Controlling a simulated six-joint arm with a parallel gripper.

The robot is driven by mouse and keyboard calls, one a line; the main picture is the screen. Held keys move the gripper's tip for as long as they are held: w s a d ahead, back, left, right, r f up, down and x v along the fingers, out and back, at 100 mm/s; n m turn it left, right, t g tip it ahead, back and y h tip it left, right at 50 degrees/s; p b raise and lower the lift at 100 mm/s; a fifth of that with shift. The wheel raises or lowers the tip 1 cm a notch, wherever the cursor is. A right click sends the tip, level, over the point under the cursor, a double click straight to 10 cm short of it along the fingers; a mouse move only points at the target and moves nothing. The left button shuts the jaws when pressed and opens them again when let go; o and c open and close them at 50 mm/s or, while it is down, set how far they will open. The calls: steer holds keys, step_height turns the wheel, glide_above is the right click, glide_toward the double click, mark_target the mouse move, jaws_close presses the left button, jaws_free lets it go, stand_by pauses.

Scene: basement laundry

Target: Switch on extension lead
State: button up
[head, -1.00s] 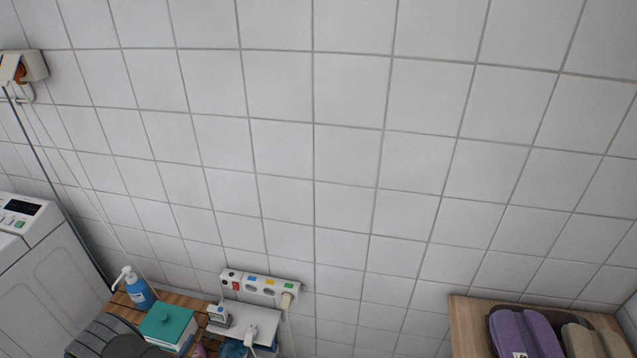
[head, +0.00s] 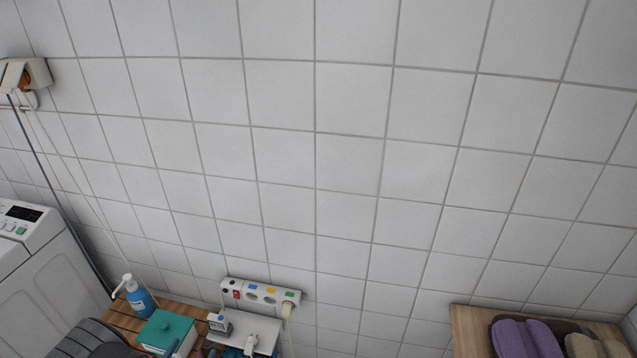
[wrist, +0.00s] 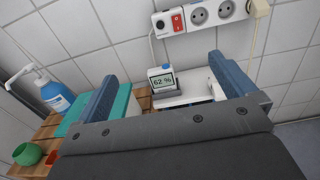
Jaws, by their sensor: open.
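The extension lead (head: 261,293) is a white power strip fixed low on the tiled wall, with a red switch (head: 237,295) near its left end and a plug in its right end. In the wrist view the strip (wrist: 205,18) runs across the top, with the red rocker switch (wrist: 177,20) beside a round black-centred fitting. Whether the switch is on cannot be told. My gripper (wrist: 158,72) is open and empty, its two blue fingers apart, below and short of the strip. In the head view no clear part of the gripper's jaws shows.
A small display reading 62 % (wrist: 162,77) stands on a white shelf (head: 262,335) under the strip. A blue pump bottle (head: 139,299) and a teal box (head: 167,331) are on the slatted wood at left. Purple slippers (head: 525,338) lie at right. The wall above is clear.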

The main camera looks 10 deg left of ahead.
steer(key=shift+w, duration=0.65)
